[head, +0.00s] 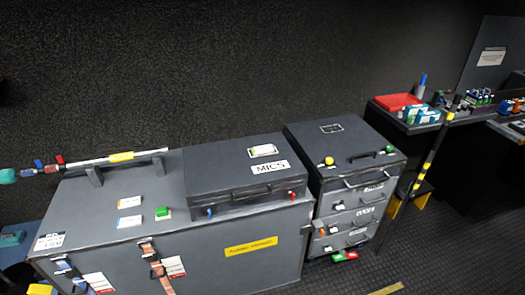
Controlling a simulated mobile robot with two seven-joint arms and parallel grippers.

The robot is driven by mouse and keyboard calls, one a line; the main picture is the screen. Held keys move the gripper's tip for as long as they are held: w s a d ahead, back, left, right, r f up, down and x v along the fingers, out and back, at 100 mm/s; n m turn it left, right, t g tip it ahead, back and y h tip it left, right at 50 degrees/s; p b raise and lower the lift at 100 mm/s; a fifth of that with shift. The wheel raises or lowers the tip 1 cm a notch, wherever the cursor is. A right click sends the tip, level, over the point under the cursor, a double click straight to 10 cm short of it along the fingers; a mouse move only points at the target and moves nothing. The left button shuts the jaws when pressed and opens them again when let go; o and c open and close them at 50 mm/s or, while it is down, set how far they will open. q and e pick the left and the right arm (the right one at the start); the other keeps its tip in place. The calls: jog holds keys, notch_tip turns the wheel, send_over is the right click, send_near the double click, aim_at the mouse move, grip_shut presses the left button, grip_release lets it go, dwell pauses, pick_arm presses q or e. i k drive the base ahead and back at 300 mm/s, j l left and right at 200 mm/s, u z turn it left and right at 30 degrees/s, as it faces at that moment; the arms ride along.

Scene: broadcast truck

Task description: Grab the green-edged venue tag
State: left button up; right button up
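A small white tag (263,150) lies on the lid of the dark MICS case (225,175) and seems to have a green edge; it is too small to be sure. Two other white tags lie on the large grey case top: one with an orange edge (130,202) and one with a blue edge (129,221). Neither of my grippers is in view.
A small green block (162,213) sits beside the tags. A long pole (110,158) rests on stands along the back of the large case (90,195). A drawer cabinet (345,150) stands right of the MICS case. A yellow-black striped post (428,160) stands further right.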

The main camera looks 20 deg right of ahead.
aim_at(268, 149)
jog(key=i+l+u, duration=0.35)
jog(key=l, duration=0.2)
jog(key=i+l+u, duration=0.2)
jog(key=l, duration=0.15)
jog(key=i+l+u, duration=0.15)
jog(key=l, duration=0.2)
jog(key=i+l+u, duration=0.2)
jog(key=l, duration=0.15)
jog(key=l+u, duration=0.15)
jog(key=l, duration=0.2)
